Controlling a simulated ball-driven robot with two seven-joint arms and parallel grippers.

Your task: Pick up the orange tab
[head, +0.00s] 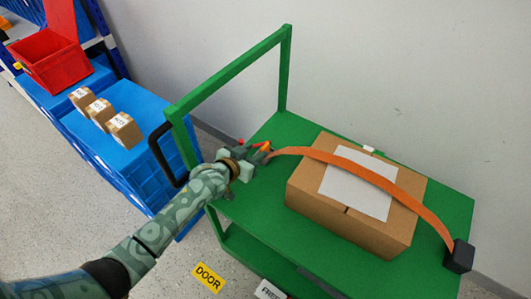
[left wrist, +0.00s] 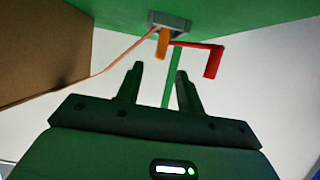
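The orange tab (head: 266,147) is a small piece beside my left gripper at the left end of the green cart. In the left wrist view the orange tab (left wrist: 163,42) sticks out from a grey block (left wrist: 171,21), just beyond the fingertips. My left gripper (head: 257,153) has its fingers apart; in the wrist view the gripper (left wrist: 159,70) has nothing between its fingers. In the head view the gripper partly hides the grey block. My right gripper is in neither view.
An orange strap (head: 395,187) runs over a cardboard box (head: 350,222) to a black block (head: 459,256) on the green cart (head: 262,203). A red L-shaped piece (left wrist: 213,62) is close by the tab. Blue crates (head: 120,162) stand left.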

